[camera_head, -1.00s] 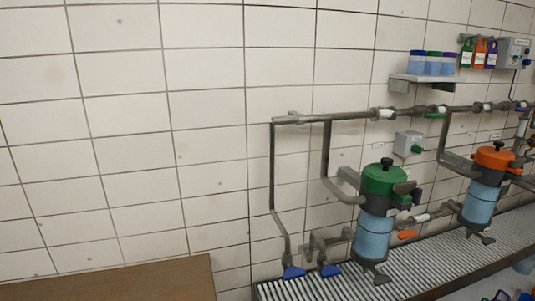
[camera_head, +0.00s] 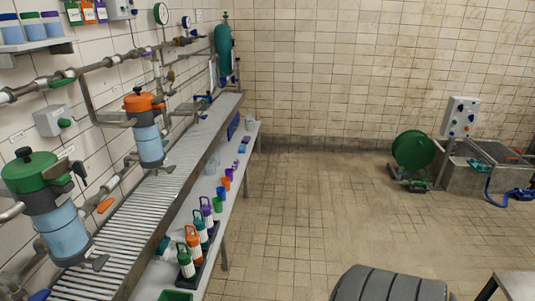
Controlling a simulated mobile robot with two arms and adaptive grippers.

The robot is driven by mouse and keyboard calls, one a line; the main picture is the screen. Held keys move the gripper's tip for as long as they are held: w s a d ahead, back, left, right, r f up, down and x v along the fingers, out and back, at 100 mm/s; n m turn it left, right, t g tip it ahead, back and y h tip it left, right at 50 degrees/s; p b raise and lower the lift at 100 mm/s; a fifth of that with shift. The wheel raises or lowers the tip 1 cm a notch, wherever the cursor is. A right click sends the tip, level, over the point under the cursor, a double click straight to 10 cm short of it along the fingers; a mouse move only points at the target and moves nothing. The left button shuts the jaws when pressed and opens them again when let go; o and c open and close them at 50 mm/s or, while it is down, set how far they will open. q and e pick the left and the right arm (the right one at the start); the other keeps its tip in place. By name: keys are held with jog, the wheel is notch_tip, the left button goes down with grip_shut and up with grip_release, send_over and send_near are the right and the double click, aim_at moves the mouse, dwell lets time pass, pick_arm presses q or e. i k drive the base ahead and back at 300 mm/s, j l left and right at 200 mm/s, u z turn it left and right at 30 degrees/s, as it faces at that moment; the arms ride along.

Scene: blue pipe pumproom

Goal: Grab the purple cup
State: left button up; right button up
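A small purple cup (camera_head: 229,173) stands on the lower grey bench that runs along the left wall, beside the slatted conveyor-like rack. It is small in the picture, in a row with an orange cup (camera_head: 226,183), a blue cup (camera_head: 221,192) and a green cup (camera_head: 217,204) nearer to me. Neither of my grippers is in view, so whether they hold anything is not shown.
Labelled bottles with handles (camera_head: 195,245) stand on the near bench end. The slatted rack (camera_head: 150,210) with two filter vessels lies left of the bench. The tiled floor (camera_head: 300,210) right of the bench is clear. A green reel (camera_head: 412,150) stands at the far right.

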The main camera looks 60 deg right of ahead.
aim_at(229, 175)
jog(key=l+z, duration=0.35)
jog(key=i+l+z, duration=0.3)
jog(key=l+z, duration=0.35)
jog(key=i+l, duration=0.2)
jog(key=l, duration=0.2)
jog(key=i+l, duration=0.2)
jog(key=l, duration=0.15)
jog(key=i+l+z, duration=0.1)
jog(key=i+l, duration=0.15)
jog(key=l, duration=0.15)
jog(key=i+l+z, duration=0.1)
jog(key=i+l, duration=0.45)
jog(key=i, duration=0.1)
